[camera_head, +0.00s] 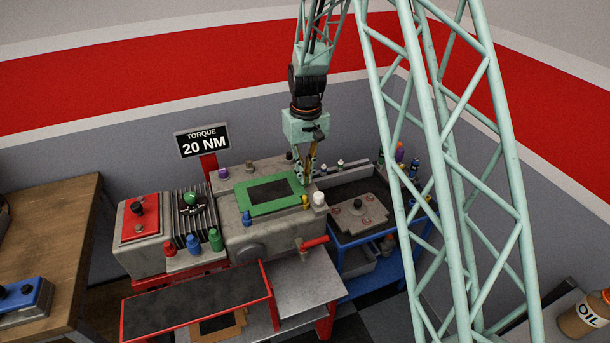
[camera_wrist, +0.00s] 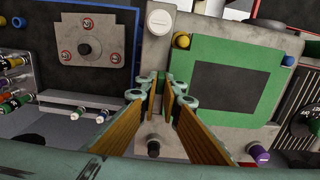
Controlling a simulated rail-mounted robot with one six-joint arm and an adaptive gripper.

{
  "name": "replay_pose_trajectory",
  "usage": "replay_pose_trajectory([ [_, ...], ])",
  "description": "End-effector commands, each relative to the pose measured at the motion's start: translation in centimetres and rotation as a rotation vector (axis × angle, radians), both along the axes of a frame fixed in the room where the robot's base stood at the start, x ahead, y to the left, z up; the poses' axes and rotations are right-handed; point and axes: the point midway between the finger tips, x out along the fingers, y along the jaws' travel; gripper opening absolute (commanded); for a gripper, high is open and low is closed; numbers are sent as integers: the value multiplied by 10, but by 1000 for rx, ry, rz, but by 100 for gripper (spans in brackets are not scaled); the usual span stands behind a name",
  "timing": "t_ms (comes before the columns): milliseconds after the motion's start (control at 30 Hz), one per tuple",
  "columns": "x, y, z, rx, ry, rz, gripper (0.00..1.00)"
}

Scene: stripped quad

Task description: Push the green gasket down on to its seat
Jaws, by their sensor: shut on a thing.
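The green gasket (camera_head: 262,207) is a flat rectangular frame with a dark opening, lying over the top of the grey block (camera_head: 275,237). It also shows in the wrist view (camera_wrist: 214,52), at right of centre. My gripper (camera_head: 303,179) points down at the gasket's right rear corner. In the wrist view my gripper's fingertips (camera_wrist: 165,88) are close together at the gasket's near left edge, shut on it. The fingers hide that corner. A yellow peg (camera_wrist: 182,41) and a blue peg (camera_wrist: 289,60) stand at the gasket's edges. Whether the gasket lies flush is unclear.
A white cap (camera_head: 319,198) and a purple knob (camera_head: 223,173) stand on the block near the gasket. A red-handled lever (camera_head: 314,242) sticks out in front. A blue cart (camera_head: 366,278) with a dark top is at right. A torque sign (camera_head: 203,142) stands behind.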

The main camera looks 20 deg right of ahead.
Motion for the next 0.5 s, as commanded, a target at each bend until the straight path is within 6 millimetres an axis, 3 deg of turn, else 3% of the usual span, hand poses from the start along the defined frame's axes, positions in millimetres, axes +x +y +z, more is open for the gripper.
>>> replay_pose_trajectory([
  [500, 0, 0, -8, 0, 0, 0, 0],
])
